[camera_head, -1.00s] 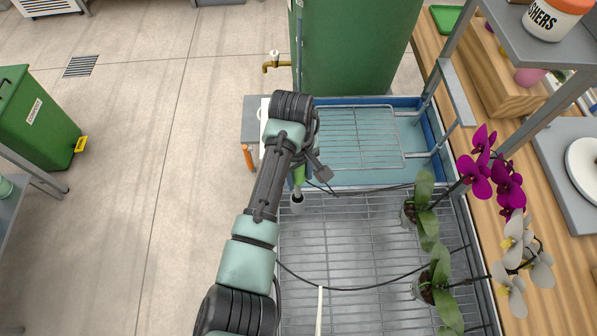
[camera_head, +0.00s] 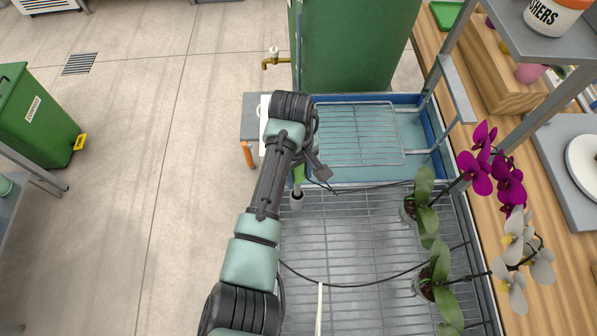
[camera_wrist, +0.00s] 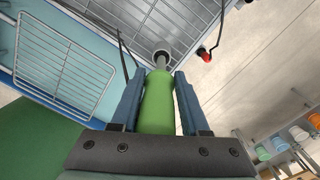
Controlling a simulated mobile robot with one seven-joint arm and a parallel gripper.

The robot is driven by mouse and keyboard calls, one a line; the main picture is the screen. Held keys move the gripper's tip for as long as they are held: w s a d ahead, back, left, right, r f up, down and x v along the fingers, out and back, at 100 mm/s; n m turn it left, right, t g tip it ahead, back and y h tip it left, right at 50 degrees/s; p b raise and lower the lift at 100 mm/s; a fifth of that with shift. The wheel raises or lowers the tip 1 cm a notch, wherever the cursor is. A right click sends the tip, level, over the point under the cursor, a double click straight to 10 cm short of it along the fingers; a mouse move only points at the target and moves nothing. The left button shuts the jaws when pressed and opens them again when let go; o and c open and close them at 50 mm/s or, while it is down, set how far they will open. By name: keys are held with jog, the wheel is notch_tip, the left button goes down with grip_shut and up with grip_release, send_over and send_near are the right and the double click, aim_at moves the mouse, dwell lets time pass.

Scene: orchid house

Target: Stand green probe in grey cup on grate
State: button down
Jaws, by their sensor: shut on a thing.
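The green probe (camera_wrist: 158,100) is between the two fingers of my gripper (camera_wrist: 158,85) in the wrist view; the fingers are shut on its green handle. Its thin grey tip points into the mouth of the grey cup (camera_wrist: 162,55). In the head view the green probe (camera_head: 298,174) shows beside my wrist, above the grey cup (camera_head: 297,201). The cup stands on the grate (camera_head: 345,235), near its far left corner. My arm hides part of the probe and gripper. How deep the tip sits in the cup cannot be told.
Potted orchids (camera_head: 425,290) stand along the grate's right side. Black cables cross the grate. A blue tray with a wire rack (camera_head: 355,135) lies beyond it. A green cabinet (camera_head: 355,45) stands behind. The middle of the grate is mostly clear.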

aim_at(299, 193)
jog(key=shift+f+b, duration=0.8)
jog(key=shift+f, duration=0.75)
jog(key=shift+f+b, duration=1.2)
jog(key=shift+f, duration=0.7)
grip_release()
